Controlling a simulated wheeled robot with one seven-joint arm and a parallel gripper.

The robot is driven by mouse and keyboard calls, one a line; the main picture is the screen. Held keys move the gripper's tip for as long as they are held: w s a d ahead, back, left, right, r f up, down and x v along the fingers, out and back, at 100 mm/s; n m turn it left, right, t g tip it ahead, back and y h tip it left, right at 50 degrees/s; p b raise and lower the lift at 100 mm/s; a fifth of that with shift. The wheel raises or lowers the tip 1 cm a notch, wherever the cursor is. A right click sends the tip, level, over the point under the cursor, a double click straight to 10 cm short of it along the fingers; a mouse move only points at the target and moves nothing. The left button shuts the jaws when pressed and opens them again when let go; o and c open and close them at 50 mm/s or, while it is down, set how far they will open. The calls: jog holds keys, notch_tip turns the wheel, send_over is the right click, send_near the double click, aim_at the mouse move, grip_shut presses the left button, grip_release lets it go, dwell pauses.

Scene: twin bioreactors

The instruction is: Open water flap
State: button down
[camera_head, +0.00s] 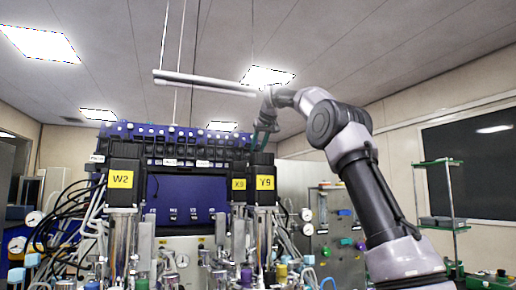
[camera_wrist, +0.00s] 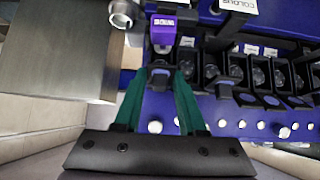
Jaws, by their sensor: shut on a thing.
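My gripper (camera_wrist: 160,72) is at a row of small black flaps on a blue panel (camera_wrist: 215,112) in the wrist view. Its two green fingers close in on a small black flap piece (camera_wrist: 159,80), just below a purple block with a white label (camera_wrist: 163,27). I cannot read which flap it is. In the head view my gripper (camera_head: 262,134) is at the right end of the blue unit (camera_head: 190,135), above the black box marked Y9 (camera_head: 264,172). The fingertips are too small there to show the hold.
More black flaps (camera_wrist: 255,72) stand in a row to the right of my gripper in the wrist view. A grey box-like surface (camera_wrist: 60,50) is close on the left. Hoses and a black box marked W2 (camera_head: 123,178) crowd the left side of the head view.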

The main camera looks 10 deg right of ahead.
jog(key=shift+g, duration=0.3)
dwell(0.4)
jog(key=c, duration=0.8)
grip_release()
jog(key=shift+w, duration=0.1)
jog(key=a+v, duration=0.1)
jog(key=v, duration=0.6)
jog(key=shift+d+r, duration=0.25)
jog(key=shift+d, duration=0.2)
jog(key=shift+s, duration=0.2)
